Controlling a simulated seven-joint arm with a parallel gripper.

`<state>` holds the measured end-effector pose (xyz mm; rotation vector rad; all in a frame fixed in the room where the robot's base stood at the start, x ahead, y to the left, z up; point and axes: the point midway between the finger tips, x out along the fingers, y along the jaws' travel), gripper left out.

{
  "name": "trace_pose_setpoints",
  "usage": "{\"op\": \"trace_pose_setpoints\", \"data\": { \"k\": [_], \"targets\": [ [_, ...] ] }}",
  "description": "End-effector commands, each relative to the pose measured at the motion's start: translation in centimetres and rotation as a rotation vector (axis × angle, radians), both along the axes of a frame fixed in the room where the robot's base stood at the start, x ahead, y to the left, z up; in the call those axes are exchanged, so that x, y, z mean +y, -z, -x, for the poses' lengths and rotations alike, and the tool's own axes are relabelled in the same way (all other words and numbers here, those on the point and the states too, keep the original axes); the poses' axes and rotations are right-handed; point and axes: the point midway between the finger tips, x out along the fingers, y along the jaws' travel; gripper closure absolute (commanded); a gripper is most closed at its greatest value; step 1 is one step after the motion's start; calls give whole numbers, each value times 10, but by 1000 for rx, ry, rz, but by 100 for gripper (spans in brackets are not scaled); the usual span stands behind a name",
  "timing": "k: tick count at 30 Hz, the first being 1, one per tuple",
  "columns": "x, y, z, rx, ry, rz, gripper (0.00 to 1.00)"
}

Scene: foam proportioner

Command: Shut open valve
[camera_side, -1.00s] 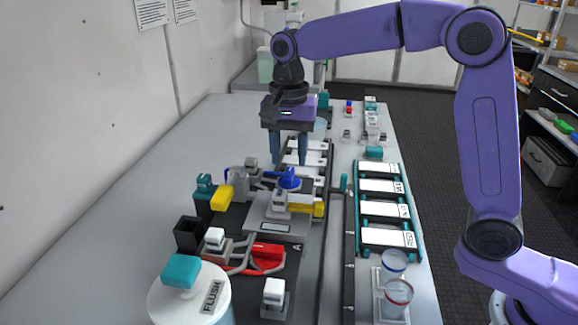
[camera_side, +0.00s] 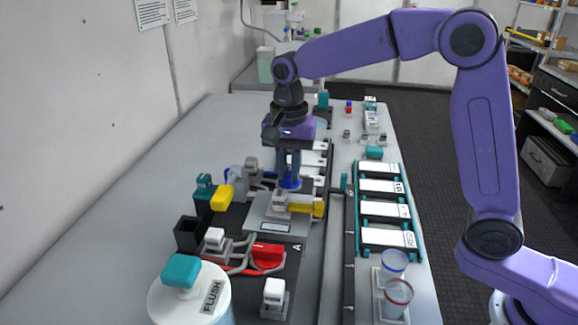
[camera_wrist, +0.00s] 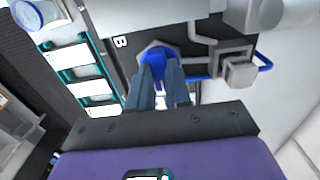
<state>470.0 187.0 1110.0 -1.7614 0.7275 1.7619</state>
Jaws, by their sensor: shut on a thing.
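The blue valve (camera_side: 290,184) sits at the back of the row of valves on the dark panel. It also shows in the wrist view (camera_wrist: 158,52), beside the letter B. My gripper (camera_side: 289,177) points down onto it, with both fingers shut on its blue handle. The fingers (camera_wrist: 160,92) hide part of the handle, so I cannot tell its exact turn. The red valve (camera_side: 267,254) lies nearer the camera beside the letter A, with red tubing at its left. A yellow handle (camera_side: 306,207) lies between them on a grey block.
A white FLUSH container (camera_side: 190,300) with a teal cap stands at the front left. A teal-framed rack (camera_side: 388,222) and two clear cups (camera_side: 396,275) stand to the right. Grey-capped fittings (camera_side: 214,238) stand close around the valves. The table's left side is clear.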

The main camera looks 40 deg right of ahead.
Motion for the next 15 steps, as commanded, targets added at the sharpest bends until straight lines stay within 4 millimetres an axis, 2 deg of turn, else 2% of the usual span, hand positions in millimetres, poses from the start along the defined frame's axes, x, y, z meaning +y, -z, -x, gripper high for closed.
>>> {"op": "trace_pose_setpoints", "data": {
  "k": [8, 15],
  "targets": [
    [0, 0, 0, 0, -75, 0, 100],
    [0, -1, 0, -1, -249, -1, 100]
  ]
}}
